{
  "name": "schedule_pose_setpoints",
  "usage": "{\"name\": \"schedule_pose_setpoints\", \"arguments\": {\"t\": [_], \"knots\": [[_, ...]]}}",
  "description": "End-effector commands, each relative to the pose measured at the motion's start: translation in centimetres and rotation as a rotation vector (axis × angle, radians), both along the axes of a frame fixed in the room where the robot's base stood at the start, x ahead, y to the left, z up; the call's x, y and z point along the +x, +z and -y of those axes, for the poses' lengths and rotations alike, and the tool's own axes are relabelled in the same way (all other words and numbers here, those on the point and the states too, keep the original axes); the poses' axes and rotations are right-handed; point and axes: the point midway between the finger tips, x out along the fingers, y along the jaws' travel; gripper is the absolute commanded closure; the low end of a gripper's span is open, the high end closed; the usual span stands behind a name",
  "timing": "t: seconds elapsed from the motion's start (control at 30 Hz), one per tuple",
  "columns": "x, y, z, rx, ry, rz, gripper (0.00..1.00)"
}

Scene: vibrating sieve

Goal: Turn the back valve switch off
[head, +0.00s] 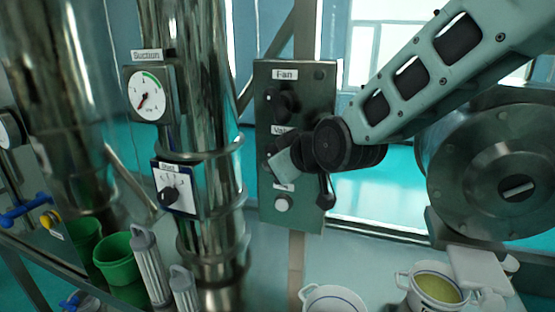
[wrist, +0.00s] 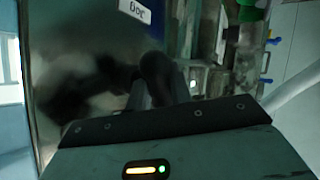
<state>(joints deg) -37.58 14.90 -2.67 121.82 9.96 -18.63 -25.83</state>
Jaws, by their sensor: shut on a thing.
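A grey metal control panel (head: 312,85) stands in the middle of the head view, with a Fan label and a partly covered label that starts "Valv". The black fan knob (head: 283,102) sits under the Fan label. My gripper (head: 272,152) reaches the panel from the right, just below the valve label. In the wrist view my gripper (wrist: 162,98) is shut on a dark rounded knob, the valve switch (wrist: 156,70). The gripper hides most of this switch in the head view, so its exact angle cannot be told.
A round pale button (head: 283,203) sits low on the panel. Shiny steel pipes with a suction gauge (head: 149,94) and a dial box (head: 174,187) stand left. A large steel drum (head: 495,165) is at right. Pots (head: 435,287) and green buckets (head: 118,258) stand below.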

Motion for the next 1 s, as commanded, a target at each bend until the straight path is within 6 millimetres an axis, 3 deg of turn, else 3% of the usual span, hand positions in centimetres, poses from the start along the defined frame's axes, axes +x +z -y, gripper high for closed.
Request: {"name": "schedule_pose_setpoints", "arguments": {"t": [0.17, 0.2, 0.27, 0.67, 1.0], "knots": [[0.0, 0.0, 0.0, -0.001, 0.000, 0.000, 1.00], [0.0, 0.0, 0.0, -0.001, 0.000, 0.000, 0.71], [0.0, 0.0, 0.0, -0.001, 0.000, 0.000, 0.60], [-0.5, 0.3, 0.3, 0.002, 0.000, 0.003, 0.60], [-4.7, 2.8, 2.7, 0.004, 0.002, 0.003, 0.60]]}}
